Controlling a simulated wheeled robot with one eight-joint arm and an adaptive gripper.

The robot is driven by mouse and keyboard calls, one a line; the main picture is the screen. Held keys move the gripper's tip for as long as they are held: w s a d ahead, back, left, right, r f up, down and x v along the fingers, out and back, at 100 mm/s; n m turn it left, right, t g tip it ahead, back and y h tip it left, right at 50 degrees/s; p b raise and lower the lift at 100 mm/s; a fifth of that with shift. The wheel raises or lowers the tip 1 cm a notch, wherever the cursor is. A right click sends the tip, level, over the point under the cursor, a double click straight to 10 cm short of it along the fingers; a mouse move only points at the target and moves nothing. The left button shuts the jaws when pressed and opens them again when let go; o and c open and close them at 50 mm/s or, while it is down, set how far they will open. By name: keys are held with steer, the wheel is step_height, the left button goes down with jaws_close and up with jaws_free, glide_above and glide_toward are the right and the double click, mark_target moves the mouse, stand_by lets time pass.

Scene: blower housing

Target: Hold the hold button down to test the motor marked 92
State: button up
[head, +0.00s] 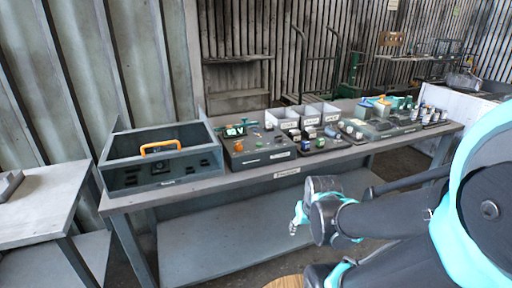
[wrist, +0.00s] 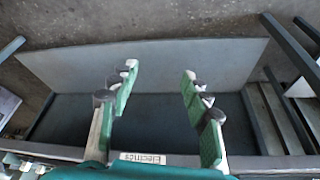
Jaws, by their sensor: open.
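A dark grey panel box (head: 262,158) with small coloured parts on top stands on the workbench in the head view. Small motor-like parts (head: 312,133) sit on a tray to its right. I cannot make out the hold button or a motor marked 92 at this size. My gripper (head: 297,218) is in front of the bench, below the top's front edge and apart from everything. In the wrist view my gripper (wrist: 159,75) has its fingers spread, with nothing between them and the lower shelf beyond.
The workbench (head: 225,184) has a lower shelf (head: 215,245), which is bare. An open grey housing (head: 160,172) with an orange handle stands at the left end. Grey bins (head: 283,118) stand behind the trays. A white label (wrist: 143,158) marks the bench edge. A side table (head: 40,208) is at far left.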

stand_by(0.4)
jaws_close()
stand_by(1.4)
